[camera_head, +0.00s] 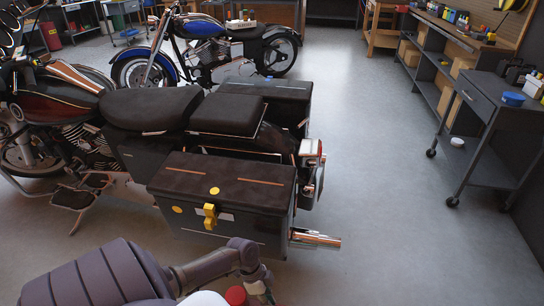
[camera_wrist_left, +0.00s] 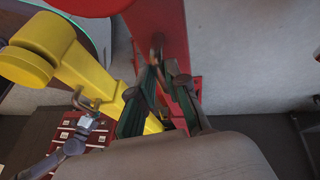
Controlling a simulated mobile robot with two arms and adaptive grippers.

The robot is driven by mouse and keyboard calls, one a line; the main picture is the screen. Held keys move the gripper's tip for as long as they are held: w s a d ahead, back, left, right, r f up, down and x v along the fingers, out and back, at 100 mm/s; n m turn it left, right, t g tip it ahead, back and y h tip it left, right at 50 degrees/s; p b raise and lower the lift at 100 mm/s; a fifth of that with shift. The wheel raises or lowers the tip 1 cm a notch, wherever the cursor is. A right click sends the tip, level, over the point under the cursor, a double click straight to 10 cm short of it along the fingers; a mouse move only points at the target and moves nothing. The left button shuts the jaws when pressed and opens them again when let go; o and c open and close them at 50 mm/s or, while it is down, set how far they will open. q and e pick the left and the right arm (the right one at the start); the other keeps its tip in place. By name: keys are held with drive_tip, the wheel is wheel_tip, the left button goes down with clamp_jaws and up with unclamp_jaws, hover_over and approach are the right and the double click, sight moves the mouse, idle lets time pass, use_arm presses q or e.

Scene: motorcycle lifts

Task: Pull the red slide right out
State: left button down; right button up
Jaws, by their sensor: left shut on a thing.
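In the left wrist view the red slide (camera_wrist_left: 165,28) comes down from the top edge and passes behind my fingers. My left gripper (camera_wrist_left: 165,95) is shut on it, its dark fingers close together; the exact contact is partly hidden. In the head view my left arm comes in from the lower left, and its hand end is at the bottom edge, mostly cut off. A small red round part (camera_head: 236,296) shows beside it there; most of the slide is out of that view. My right gripper is not in view.
A yellow arm (camera_wrist_left: 45,50) lies close left of my fingers. A motorcycle with a dark side case (camera_head: 225,180) stands just beyond my arm, its exhaust (camera_head: 315,238) sticking out right. A grey cart (camera_head: 480,100) stands at right. Floor between is clear.

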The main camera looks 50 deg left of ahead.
use_arm(q)
drive_tip(key=shift+s+a, duration=0.1)
drive_tip(key=shift+a, duration=0.25)
drive_tip(key=c, duration=1.2)
unclamp_jaws()
drive_tip(key=shift+s, duration=0.1)
drive_tip(key=v, duration=1.2)
drive_tip(key=shift+d, duration=0.1)
